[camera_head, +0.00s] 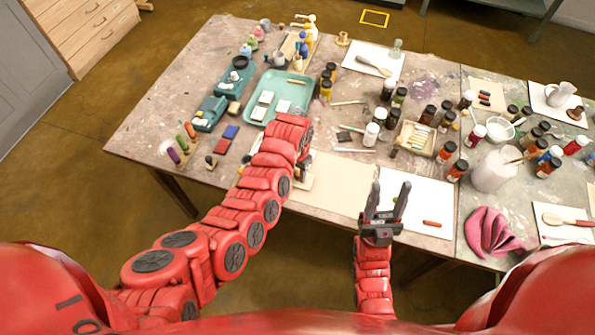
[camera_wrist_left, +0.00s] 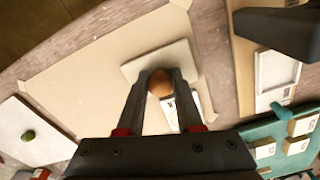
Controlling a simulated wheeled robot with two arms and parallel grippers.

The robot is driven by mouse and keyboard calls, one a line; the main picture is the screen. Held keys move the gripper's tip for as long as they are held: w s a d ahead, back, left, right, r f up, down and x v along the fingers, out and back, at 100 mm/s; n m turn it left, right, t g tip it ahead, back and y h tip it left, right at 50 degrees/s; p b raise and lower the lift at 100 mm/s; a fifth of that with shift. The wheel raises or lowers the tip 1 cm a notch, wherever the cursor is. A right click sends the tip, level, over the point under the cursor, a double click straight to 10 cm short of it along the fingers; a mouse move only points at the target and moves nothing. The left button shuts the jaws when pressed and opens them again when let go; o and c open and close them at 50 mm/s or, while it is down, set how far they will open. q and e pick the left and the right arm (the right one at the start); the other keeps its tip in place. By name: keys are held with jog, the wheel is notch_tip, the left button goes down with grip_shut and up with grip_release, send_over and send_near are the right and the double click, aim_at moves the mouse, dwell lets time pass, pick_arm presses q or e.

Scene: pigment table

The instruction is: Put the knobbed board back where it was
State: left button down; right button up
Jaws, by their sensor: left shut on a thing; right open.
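The knobbed board (camera_wrist_left: 140,68) is a pale cream slab with a round brown knob (camera_wrist_left: 161,82). In the left wrist view my left gripper (camera_wrist_left: 160,76) has its two fingers closed on the knob. The board is over a beige sheet (camera_wrist_left: 85,75); I cannot tell whether it touches it. In the head view my left arm hides most of the board and the gripper, and the beige sheet (camera_head: 340,185) shows to their right. My right gripper (camera_head: 388,190) is open and empty, over the white sheet (camera_head: 412,200) near the table's front edge.
A teal tray (camera_head: 297,91) with pale blocks lies beyond my left arm. A white sheet with a red stick (camera_head: 432,223) lies at the right. Bottles, a wooden box (camera_head: 416,138) and a pink cloth (camera_head: 490,232) stand or lie further right. The beige sheet has bare room.

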pick_arm(q)
jog(key=shift+f, duration=0.2)
jog(key=c, duration=0.6)
grip_release()
jog(key=shift+o, duration=0.2)
jog(key=shift+r, duration=0.15)
